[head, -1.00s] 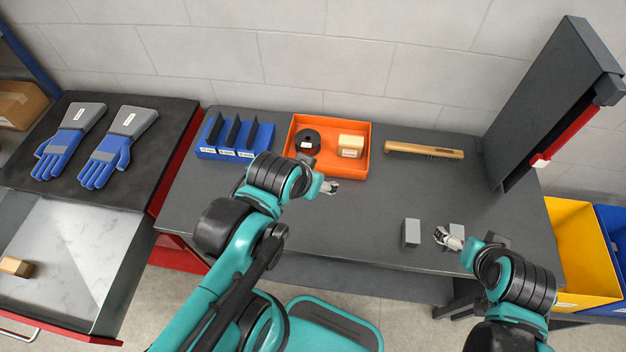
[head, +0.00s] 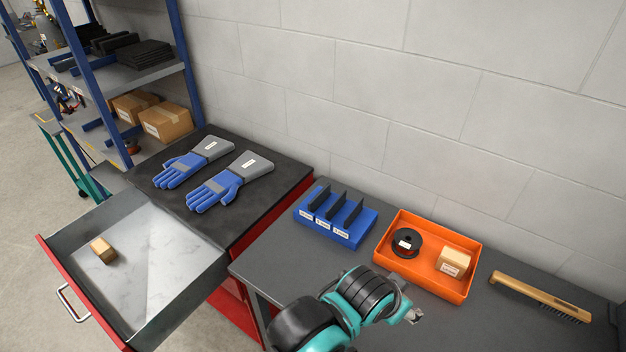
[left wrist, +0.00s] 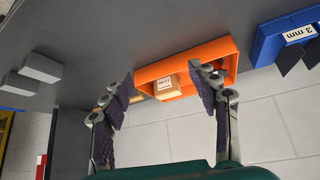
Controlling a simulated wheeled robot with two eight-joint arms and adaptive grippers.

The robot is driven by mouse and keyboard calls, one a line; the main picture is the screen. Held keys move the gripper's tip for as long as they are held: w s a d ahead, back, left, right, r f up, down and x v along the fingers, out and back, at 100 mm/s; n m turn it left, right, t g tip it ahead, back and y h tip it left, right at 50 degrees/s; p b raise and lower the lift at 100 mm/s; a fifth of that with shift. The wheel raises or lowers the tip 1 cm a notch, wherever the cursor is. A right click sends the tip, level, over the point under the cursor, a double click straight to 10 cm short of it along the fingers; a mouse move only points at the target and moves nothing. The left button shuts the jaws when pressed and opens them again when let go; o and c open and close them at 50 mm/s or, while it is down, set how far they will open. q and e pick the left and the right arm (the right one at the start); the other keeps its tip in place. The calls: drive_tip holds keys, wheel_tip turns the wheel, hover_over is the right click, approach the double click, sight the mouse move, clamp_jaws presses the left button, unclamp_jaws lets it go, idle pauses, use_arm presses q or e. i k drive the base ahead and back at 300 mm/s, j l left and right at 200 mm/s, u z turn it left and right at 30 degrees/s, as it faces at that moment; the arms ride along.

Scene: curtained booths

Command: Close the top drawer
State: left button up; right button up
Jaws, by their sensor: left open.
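The top drawer (head: 170,245) of the red cabinet (head: 232,302) is pulled open at the left in the head view. My left gripper (head: 414,314) is over the grey workbench at the lower right, well apart from the drawer. In the left wrist view its two fingers (left wrist: 165,100) are spread with nothing between them, and the orange bin shows beyond. My right gripper is out of view.
Blue gloves (head: 215,180) lie on the cabinet top. A blue divider rack (head: 335,217), an orange bin (head: 388,262) with a black spool and a box, and a brush (head: 540,297) lie on the workbench. A shelf rack (head: 130,75) stands behind the cabinet.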

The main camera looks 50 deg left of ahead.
sight(163, 270)
drive_tip(key=k+u, duration=0.1)
drive_tip(key=k, duration=0.7)
drive_tip(key=u, duration=2.95)
drive_tip(key=l+z, duration=0.1)
drive_tip(key=l, duration=0.25)
